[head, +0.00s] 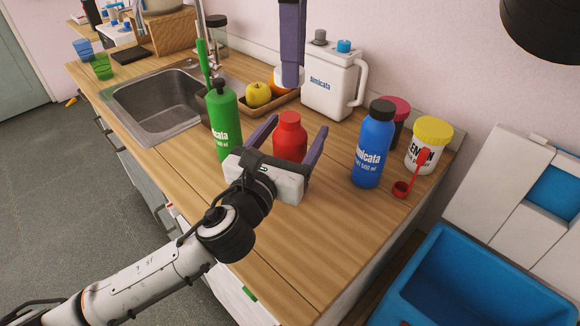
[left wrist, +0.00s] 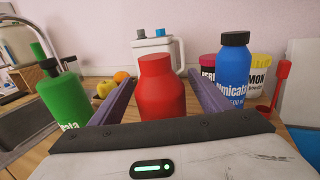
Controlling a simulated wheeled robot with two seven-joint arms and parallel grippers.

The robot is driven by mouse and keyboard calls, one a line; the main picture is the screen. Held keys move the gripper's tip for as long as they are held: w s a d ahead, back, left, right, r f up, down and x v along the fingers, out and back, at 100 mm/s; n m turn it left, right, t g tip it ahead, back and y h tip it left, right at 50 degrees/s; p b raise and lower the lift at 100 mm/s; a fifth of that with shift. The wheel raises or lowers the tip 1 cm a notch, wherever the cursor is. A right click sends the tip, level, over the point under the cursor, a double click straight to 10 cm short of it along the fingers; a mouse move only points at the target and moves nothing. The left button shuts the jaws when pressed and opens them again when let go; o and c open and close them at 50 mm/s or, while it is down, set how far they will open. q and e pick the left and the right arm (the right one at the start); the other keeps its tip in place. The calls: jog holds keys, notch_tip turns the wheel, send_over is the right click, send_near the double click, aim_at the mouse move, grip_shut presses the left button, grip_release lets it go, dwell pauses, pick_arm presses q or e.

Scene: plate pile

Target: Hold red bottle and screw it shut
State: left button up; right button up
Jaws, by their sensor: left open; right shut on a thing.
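The red bottle (head: 290,137) stands upright on the wooden counter, and no black cap shows on its top. It also shows in the middle of the left wrist view (left wrist: 161,90). My left gripper (head: 300,124) is open, with one purple finger on each side of the bottle; gaps show between bottle and fingers in the left wrist view. My right gripper (head: 291,75) hangs in from the top of the head view, above and behind the bottle. It is shut on a pale rounded object (head: 281,78), mostly hidden by the fingers, so I cannot tell exactly what it is.
A green bottle (head: 224,125) stands left of the red one. A blue bottle (head: 373,147) stands to the right, near a yellow-lidded jar (head: 428,145) and a red scoop (head: 403,187). A white jug (head: 331,85) and a fruit tray (head: 272,101) are behind. The front counter is clear.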

pick_arm(q)
jog(key=shift+x, duration=1.05)
jog(key=c, duration=1.6)
pick_arm(e)
send_over(294, 117)
jog(key=shift+f, duration=2.45)
jog(key=shift+f, duration=0.9)
jog(key=shift+f, duration=0.6)
